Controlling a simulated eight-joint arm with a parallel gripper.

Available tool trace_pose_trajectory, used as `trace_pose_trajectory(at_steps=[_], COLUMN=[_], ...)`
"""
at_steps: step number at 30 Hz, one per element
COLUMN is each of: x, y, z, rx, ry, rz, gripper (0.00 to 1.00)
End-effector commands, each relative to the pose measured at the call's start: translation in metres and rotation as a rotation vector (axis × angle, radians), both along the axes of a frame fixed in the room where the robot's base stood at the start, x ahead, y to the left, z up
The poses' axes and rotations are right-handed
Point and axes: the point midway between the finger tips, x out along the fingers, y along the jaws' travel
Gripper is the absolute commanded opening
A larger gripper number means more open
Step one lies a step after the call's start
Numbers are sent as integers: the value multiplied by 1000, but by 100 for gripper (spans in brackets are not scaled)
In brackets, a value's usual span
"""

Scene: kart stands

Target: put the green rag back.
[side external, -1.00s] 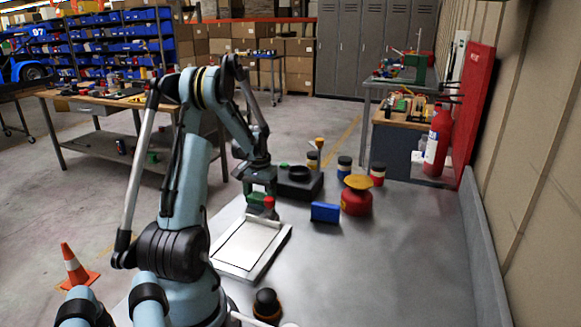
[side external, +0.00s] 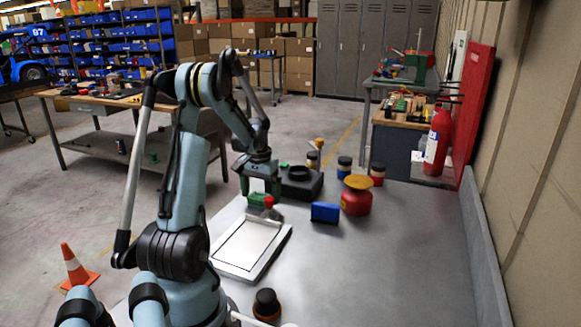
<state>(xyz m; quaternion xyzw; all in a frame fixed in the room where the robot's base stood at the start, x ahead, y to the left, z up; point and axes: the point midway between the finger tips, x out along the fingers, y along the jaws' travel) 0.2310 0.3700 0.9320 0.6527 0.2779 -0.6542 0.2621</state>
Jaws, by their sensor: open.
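My gripper (side external: 261,190) points down behind the far end of a white tray (side external: 226,268) on the grey bench. Its jaws are open. A dark green shape (side external: 257,200) is at the fingertips; I cannot tell whether it is the green rag or part of something else. A small red thing (side external: 268,202) sits right beside the fingers, at the tray's far edge. No other green cloth can be made out on the bench.
A black box with a round top (side external: 300,182) stands just behind and right of my gripper. A blue block (side external: 325,212), a red can with a yellow top (side external: 357,195) and several small jars stand farther right. A black-capped jar (side external: 266,304) is in front. The bench's right part is clear.

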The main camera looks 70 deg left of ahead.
Motion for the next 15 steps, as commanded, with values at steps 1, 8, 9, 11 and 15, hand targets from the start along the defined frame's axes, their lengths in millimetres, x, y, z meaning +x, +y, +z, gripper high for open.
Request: trace_pose_trajectory(at_steps=[1, 8, 9, 11, 15], x=[-1, 0, 0, 0, 0], y=[-1, -1, -1, -1, -1], z=[10, 56, 63, 73, 90], rx=[1, 1, 1, 1, 1], ry=[1, 1, 1, 1, 1], rz=[1, 1, 2, 2, 2], gripper=[95, 95, 95, 95, 95])
